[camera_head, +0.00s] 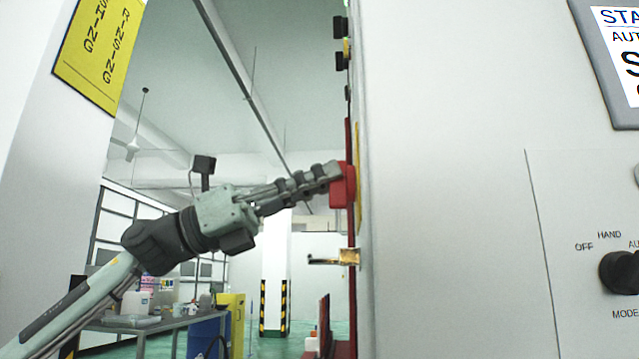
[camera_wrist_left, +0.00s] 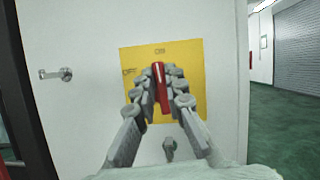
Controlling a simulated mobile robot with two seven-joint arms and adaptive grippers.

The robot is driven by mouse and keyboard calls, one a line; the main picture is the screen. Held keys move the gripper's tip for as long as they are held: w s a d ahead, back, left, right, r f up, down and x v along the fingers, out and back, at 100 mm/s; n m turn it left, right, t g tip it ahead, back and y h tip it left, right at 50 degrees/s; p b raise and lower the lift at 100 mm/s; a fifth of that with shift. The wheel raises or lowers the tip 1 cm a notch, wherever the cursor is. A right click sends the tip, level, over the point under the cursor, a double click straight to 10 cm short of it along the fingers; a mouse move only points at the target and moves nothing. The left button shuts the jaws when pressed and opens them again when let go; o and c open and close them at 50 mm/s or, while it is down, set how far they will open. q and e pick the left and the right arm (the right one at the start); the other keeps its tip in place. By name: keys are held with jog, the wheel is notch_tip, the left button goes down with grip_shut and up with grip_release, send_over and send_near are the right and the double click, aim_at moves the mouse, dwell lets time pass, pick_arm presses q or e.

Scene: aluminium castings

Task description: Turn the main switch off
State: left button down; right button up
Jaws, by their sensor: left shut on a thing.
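The main switch (camera_head: 346,186) is a red handle on the narrow side face of the white cabinet, seen edge-on in the head view. In the left wrist view the red handle (camera_wrist_left: 160,86) stands upright in front of a yellow plate (camera_wrist_left: 190,55). Small dark lettering shows at the plate's top and left; I cannot read all of it. My left gripper (camera_head: 334,172) reaches in from the left and is shut on the red handle. In the wrist view its fingers (camera_wrist_left: 160,92) lie on both sides of the handle and hide its lower surroundings. My right gripper is not in view.
A metal latch (camera_head: 335,258) juts out below the switch. A bench with containers (camera_head: 150,322) and a striped pillar (camera_head: 273,305) stand farther back.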

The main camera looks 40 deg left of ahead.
pick_arm(q)
jog(key=n+t+y, duration=0.1)
jog(key=n, duration=0.1)
jog(key=n+y+b, duration=0.1)
jog(key=n, duration=0.2)
jog(key=n+t+y+b, duration=0.1)
jog(key=n, duration=0.1)
jog(key=shift+w+a+f+t, duration=0.1)
jog(key=shift+f+t, duration=0.05)
jog(key=shift+t, duration=0.15)
jog(key=shift+n+b, duration=0.3)
jog(key=shift+n, duration=0.5)
jog(key=n+y, duration=0.1)
jog(key=n, duration=0.2)
jog(key=n+y, duration=0.1)
jog(key=n, duration=0.2)
jog(key=shift+w+y, duration=0.1)
jog(key=shift+y, duration=0.3)
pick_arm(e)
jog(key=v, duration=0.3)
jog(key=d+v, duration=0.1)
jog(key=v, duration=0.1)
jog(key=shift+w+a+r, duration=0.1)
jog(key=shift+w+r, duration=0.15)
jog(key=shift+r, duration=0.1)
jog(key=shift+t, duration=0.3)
pick_arm(q)
jog(key=c, duration=1.6)
grip_release()
